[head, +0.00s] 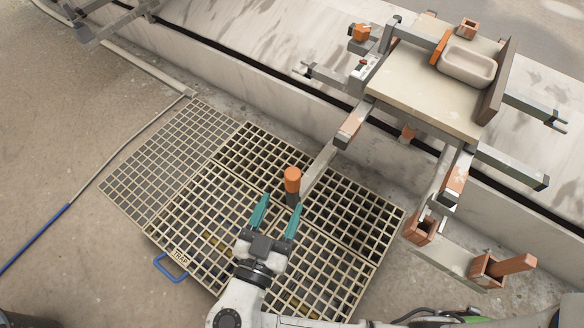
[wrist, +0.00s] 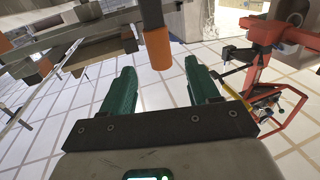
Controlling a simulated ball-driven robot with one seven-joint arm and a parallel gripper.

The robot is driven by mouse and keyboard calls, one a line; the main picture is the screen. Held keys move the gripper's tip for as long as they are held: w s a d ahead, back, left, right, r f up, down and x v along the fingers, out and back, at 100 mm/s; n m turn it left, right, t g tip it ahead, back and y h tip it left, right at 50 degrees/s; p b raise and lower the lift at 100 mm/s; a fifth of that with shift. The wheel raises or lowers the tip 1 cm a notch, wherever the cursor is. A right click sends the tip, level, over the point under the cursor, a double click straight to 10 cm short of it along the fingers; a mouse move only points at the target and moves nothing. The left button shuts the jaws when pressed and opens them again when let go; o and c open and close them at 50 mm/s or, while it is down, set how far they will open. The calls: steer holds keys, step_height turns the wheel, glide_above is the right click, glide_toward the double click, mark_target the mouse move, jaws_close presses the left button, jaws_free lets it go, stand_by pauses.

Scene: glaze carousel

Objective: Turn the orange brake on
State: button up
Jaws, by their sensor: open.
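An orange cylindrical handle (head: 292,180), which I take to be the brake, sits at the end of a grey bar reaching from the carousel frame over the floor grating. In the wrist view the orange handle (wrist: 157,48) hangs from a dark stem, between and just beyond the fingertips. My gripper (head: 281,204) has teal fingers, spread apart and empty. In the wrist view my gripper (wrist: 159,68) has a clear gap between its fingers. I cannot tell whether either finger touches the handle.
Brick-coloured boxes (head: 420,229) stand at the lower right. The floor grating (head: 175,148) lies below my arm. A blue-ended rod (head: 35,238) lies at the left.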

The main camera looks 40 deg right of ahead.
mark_target(296, 171)
steer(key=b+x, duration=0.1)
steer(key=x, duration=0.8)
steer(key=shift+w+d+b, duration=0.15)
steer(key=shift+d+b, duration=0.15)
jaws_close()
